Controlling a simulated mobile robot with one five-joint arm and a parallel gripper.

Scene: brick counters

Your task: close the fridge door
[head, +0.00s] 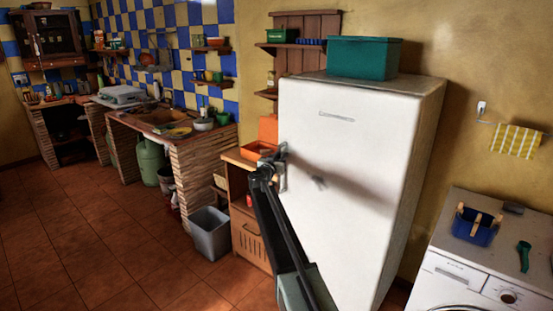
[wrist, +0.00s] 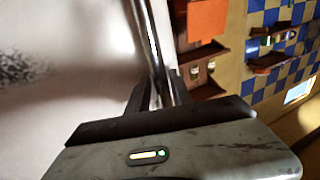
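The white fridge (head: 425,150) stands against the yellow wall, right of centre in the head view. Its door (head: 345,200) faces me, and I see no gap along its right side. The door's left edge is seen too flat to tell whether it stands slightly ajar. The metal handle (head: 282,177) is at the door's left edge. My gripper (head: 268,166) is at this handle. In the wrist view, the handle bar (wrist: 148,35) runs between my two dark fingers (wrist: 160,92), close to both. Whether they press on it is unclear.
A green box (head: 362,58) sits on the fridge. A wooden cabinet (head: 250,240) and a grey bin (head: 210,234) stand to the left. A white washing machine (head: 465,270) is at the lower right. The tiled floor (head: 110,255) is clear at the left.

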